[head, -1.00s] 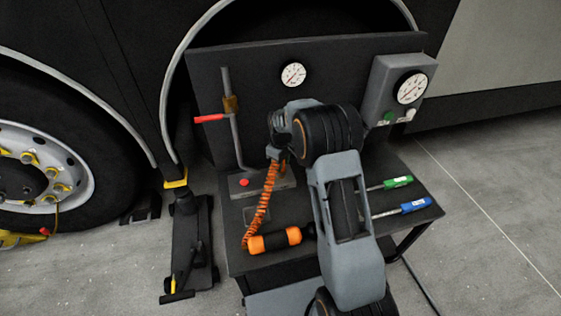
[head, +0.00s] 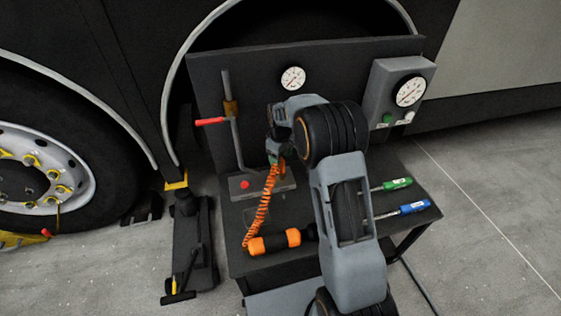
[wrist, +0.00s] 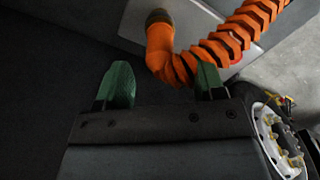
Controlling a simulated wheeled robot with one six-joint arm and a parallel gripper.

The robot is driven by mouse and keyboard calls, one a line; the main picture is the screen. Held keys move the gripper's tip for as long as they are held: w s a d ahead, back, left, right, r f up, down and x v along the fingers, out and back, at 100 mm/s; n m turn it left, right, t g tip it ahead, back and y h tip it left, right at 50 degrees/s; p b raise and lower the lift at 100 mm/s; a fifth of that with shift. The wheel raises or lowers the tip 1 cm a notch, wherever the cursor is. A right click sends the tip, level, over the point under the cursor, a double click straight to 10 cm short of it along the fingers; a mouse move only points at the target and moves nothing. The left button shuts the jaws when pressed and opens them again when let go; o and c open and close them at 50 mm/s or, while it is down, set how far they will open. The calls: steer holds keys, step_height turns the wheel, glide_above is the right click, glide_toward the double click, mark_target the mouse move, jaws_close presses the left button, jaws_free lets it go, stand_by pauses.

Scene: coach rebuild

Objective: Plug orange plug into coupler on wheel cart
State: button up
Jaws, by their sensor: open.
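The orange coiled hose (head: 266,205) rises from an orange and black cylinder (head: 274,242) on the cart (head: 340,245) to behind my gripper. In the wrist view, its thick orange plug end (wrist: 160,48) meets a dark brassy round collar, the coupler (wrist: 158,17), on a grey block (wrist: 195,20). How deep it sits cannot be told. My gripper (wrist: 158,85) is open; its two green fingertips stand apart with nothing clearly held between them. The plug end lies just beyond them. In the head view my gripper (head: 274,152) hides the coupler.
A dark panel carries a gauge (head: 292,78), and a grey box (head: 400,90) holds another. A pipe with a red lever (head: 210,121) stands left. Green (head: 397,184) and blue (head: 414,208) screwdrivers lie on the cart's right. A jack (head: 188,240) and bus wheel are left.

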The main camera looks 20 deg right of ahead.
step_height(320, 180, up, 10)
steer(key=p, duration=0.2)
steer(key=s+r+m+t+p, duration=0.3)
steer(key=s+r+m+p, duration=0.4)
steer(key=s+r+p, duration=1.4)
steer(key=s+r, duration=0.6)
steer(key=r, duration=0.1)
steer(key=shift+a+m+t+p, duration=0.15)
steer(key=shift+m+t+p, duration=0.15)
steer(key=shift+m+p, duration=0.1)
